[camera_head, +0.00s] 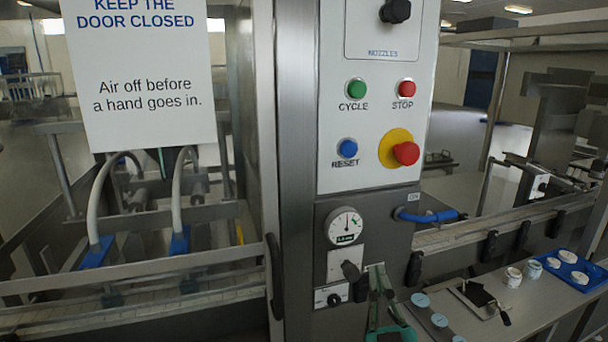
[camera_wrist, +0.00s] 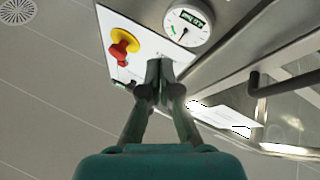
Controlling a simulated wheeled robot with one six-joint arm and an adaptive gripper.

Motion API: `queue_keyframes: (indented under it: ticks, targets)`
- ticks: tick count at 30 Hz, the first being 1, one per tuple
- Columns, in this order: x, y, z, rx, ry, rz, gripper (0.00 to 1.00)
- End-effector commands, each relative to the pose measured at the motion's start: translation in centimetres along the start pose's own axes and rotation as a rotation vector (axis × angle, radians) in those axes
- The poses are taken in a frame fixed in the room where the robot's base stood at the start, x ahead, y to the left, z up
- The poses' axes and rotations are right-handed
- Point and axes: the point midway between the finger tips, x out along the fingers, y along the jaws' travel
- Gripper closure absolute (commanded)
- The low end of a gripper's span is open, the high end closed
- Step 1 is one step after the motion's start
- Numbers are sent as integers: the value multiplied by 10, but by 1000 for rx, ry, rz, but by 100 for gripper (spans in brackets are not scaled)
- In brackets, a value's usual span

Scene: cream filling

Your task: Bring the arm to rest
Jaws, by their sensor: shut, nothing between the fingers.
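My gripper (camera_head: 378,272) rises at the bottom centre of the head view, teal with grey fingers. It is in front of the lower machine panel, right of the gauge and below the blue air lever. In the wrist view my gripper (camera_wrist: 162,72) has its fingertips together with nothing between them. There the emergency stop (camera_wrist: 122,47) shows to the upper left of the fingertips and the pressure gauge (camera_wrist: 188,24) to the upper right. The picture does not show whether the fingers touch the panel.
The control panel (camera_head: 330,180) carries green, red and blue buttons. A blue-handled valve (camera_head: 428,216) sticks out to the right. A bench (camera_head: 540,300) at lower right holds a blue tray (camera_head: 556,262), pots (camera_head: 513,277) and several pale blue discs. A guarded conveyor fills the left.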

Motion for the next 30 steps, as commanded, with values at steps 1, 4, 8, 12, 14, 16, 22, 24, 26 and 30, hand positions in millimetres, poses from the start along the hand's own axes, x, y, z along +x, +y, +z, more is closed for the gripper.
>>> queue_keyframes:
  ticks: [1,4,8,12,14,16,22,24,26,30]
  targets:
    - [-17,-3,15,4,-30,-12,100]
    - [-48,-7,38,20,-76,-33,100]
    - [-90,-10,63,39,-137,-56,100]
    - [-136,-13,85,64,-204,-77,100]
    - [-157,-13,93,75,-233,-85,100]
    - [-181,-14,102,90,-269,-93,100]
    - [-249,-12,117,129,-367,-109,100]
    - [-273,-11,119,143,-402,-113,100]
    - [-293,-10,121,156,-433,-115,100]
    - [-339,-6,120,186,-504,-116,100]
